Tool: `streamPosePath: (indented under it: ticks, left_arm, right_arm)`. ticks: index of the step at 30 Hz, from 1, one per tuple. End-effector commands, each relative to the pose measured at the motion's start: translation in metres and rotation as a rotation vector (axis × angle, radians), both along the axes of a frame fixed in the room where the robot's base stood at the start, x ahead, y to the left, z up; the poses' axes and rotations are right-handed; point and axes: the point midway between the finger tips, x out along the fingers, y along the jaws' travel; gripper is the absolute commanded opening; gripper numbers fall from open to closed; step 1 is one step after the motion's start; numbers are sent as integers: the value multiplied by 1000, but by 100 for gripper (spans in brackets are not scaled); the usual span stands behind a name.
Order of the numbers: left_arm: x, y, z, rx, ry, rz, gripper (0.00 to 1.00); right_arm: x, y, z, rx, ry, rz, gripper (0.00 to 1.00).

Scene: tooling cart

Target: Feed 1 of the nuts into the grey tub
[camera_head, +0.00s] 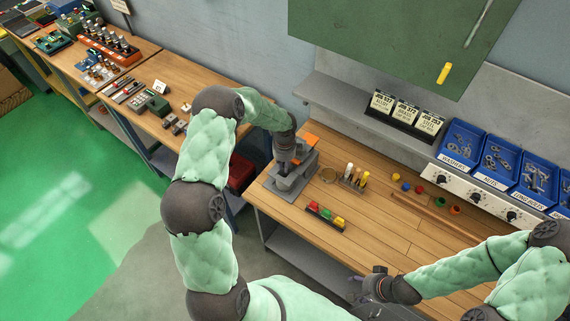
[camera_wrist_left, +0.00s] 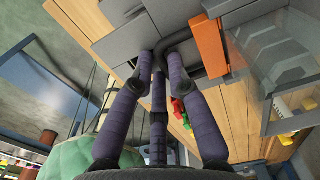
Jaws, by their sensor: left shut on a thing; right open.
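My left gripper (camera_head: 286,162) is at the grey bench device (camera_head: 294,184) with an orange part, at the left of the workbench. In the left wrist view its fingers (camera_wrist_left: 165,58) are closed around a dark curved bar (camera_wrist_left: 186,38) beside the orange part (camera_wrist_left: 209,48). No loose nut shows between the fingers. The blue bin of nuts (camera_head: 497,158) stands at the right, between the washers bin and another blue bin. My right gripper (camera_head: 372,284) is open and empty at the bench's front edge. I cannot make out a grey tub with certainty.
A rack with red, green and yellow pieces (camera_head: 326,217) lies before the device. A holder with upright tools (camera_head: 353,178) and several coloured rings stand further back. A white panel with black knobs (camera_head: 478,193) fronts the bins. The bench's middle front is clear.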

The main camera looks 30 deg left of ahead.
Motion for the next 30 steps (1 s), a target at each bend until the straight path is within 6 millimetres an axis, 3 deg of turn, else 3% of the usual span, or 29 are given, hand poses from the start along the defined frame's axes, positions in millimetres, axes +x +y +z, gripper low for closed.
streamPosePath:
  ticks: [13, 18, 27, 28, 30]
  left_arm:
    - [-81, 8, 0, 1, 3, 5, 0]
    - [-92, 8, 0, 0, 3, 4, 0]
    - [-94, 8, 0, 1, 7, 4, 0]
    - [-94, 8, 0, 1, 8, 4, 25]
    - [-94, 8, -1, 1, 8, 4, 41]
  right_arm:
    - [0, 0, -1, 0, 0, 0, 56]
    - [0, 0, -1, 0, 0, 0, 56]
    - [0, 0, -1, 0, 0, 0, 56]
    - [0, 0, -1, 0, 0, 0, 56]
    - [0, 0, -1, 0, 0, 0, 56]
